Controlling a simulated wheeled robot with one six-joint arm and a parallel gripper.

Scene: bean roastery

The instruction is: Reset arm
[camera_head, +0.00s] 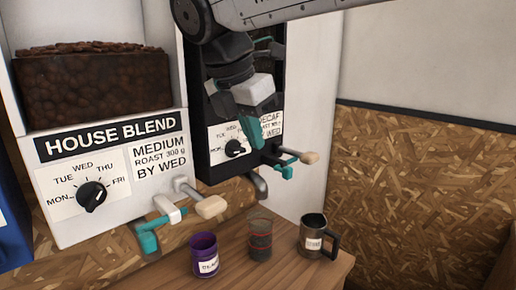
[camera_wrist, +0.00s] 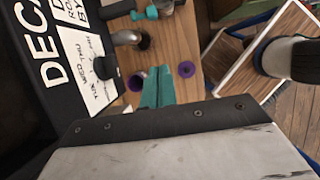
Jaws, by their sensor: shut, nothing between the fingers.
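My gripper (camera_head: 254,134) has teal fingers. It hangs in front of the black decaf dispenser (camera_head: 202,130), above its spout, and is shut and empty. It covers part of that dispenser's dial panel and label. In the wrist view the closed teal fingers (camera_wrist: 158,92) point out over the wooden table, beside the decaf dispenser's panel (camera_wrist: 78,50). My arm crosses the top of the head view.
The white House Blend dispenser (camera_head: 115,212) stands left, with beans on top. A purple cup (camera_head: 204,258), a glass with dark contents (camera_head: 260,240) and a dark mug (camera_head: 312,238) stand on the table (camera_head: 235,277). A chipboard panel (camera_head: 410,190) is at right.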

